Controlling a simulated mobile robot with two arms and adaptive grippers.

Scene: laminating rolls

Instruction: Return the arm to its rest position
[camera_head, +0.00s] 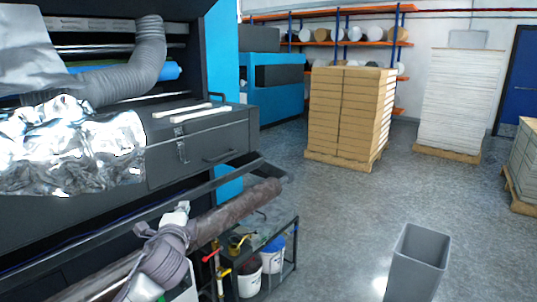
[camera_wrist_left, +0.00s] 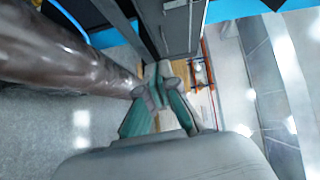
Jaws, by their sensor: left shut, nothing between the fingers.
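My left gripper (camera_head: 176,215) is at the lower left of the head view, beside the long brown roll (camera_head: 235,210) at the front of the dark machine. Its fingers are shut with nothing between them. In the left wrist view the grey and teal fingers (camera_wrist_left: 157,92) meet near the middle. The brown film-covered roll (camera_wrist_left: 60,55) runs along the left there; I cannot tell whether the gripper touches it. My right gripper is not in view.
The dark laminating machine (camera_head: 205,145), with crumpled silver film (camera_head: 75,150), fills the left. A low cart (camera_head: 292,262) with buckets stands below the roll. A grey bin (camera_head: 418,262) stands at the lower right. Stacked boxes (camera_head: 350,110) stand farther back; the floor between is clear.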

